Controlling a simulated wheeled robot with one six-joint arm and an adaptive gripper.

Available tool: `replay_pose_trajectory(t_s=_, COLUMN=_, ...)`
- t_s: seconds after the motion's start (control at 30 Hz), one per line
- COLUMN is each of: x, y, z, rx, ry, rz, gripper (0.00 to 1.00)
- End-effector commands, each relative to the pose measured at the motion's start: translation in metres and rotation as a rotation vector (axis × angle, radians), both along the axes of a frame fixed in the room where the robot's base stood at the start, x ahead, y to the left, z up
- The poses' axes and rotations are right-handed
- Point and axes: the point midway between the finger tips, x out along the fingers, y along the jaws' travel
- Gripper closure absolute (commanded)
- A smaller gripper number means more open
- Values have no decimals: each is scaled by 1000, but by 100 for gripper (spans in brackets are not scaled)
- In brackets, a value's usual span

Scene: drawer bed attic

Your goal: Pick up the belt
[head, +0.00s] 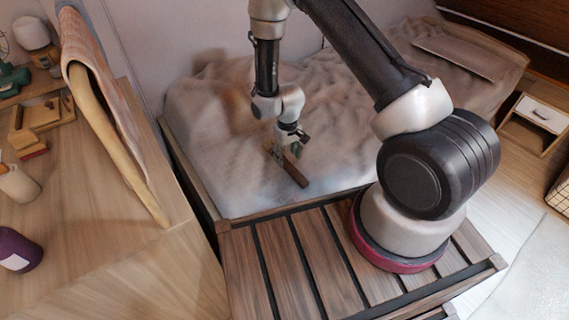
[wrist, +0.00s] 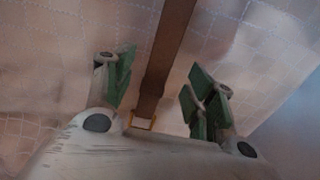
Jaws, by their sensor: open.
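The brown belt (head: 295,173) lies on the rumpled pale bedding of the bed, near the bed's front edge in the head view. In the wrist view the belt (wrist: 167,55) runs from the top of the picture down between the fingers, with a gold-coloured buckle (wrist: 142,122) at its lower end. My gripper (head: 287,150) points down over the belt's far part. In the wrist view my gripper (wrist: 158,88) is open, its green-padded fingers on either side of the belt, with a gap on each side. How high the fingers are above the bedding I cannot tell.
A wooden desk (head: 110,250) at left holds a curved wooden piece with cloth (head: 105,120) and a purple jar (head: 18,250). A small drawer unit (head: 535,118) stands at right.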

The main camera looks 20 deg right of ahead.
Motion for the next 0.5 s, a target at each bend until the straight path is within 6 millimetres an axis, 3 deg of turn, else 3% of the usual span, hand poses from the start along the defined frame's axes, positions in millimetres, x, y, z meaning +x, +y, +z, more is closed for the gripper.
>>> replay_pose_trajectory(t_s=0.2, x=-1, y=0, z=-34, rx=0, ry=2, rz=0, gripper=45)
replay_pose_trajectory(t_s=0.5, x=-1, y=0, z=-41, rx=1, ry=1, rz=0, gripper=45)
